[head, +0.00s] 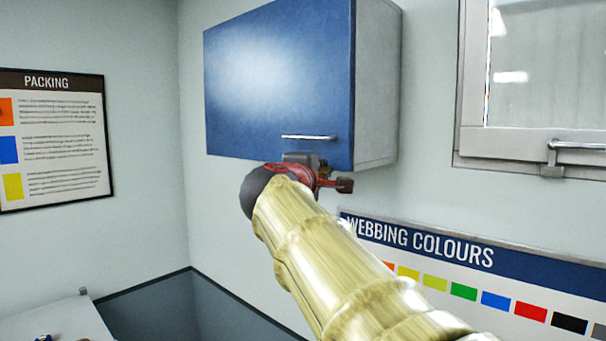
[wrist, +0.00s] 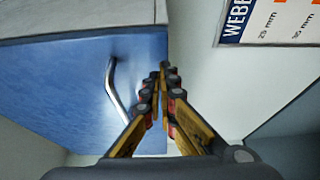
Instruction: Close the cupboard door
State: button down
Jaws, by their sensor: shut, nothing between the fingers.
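The cupboard door (head: 275,85) is a blue panel on the front of a grey wall cupboard (head: 376,90). It looks flush with the cupboard, and I see no clear gap along its right edge. Its silver bar handle (head: 308,137) is near the lower right corner. My gripper (head: 336,184) is just below the door's bottom edge, partly hidden by my arm. In the wrist view, my shut, empty gripper (wrist: 164,70) is beside the blue door (wrist: 60,90), with the handle (wrist: 115,90) to its left. The fingers appear apart from the handle; contact with the door cannot be told.
A window (head: 545,70) with a latch is on the wall at right. A webbing colours board (head: 440,245) hangs below the cupboard at right. A packing poster (head: 55,140) is on the left wall. A dark surface (head: 185,310) lies below the cupboard.

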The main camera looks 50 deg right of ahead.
jog(key=shift+s+d, duration=0.1)
jog(key=shift+d, duration=0.7)
jog(key=shift+r, duration=0.1)
jog(key=shift+r, duration=0.1)
jog(key=shift+a, duration=0.15)
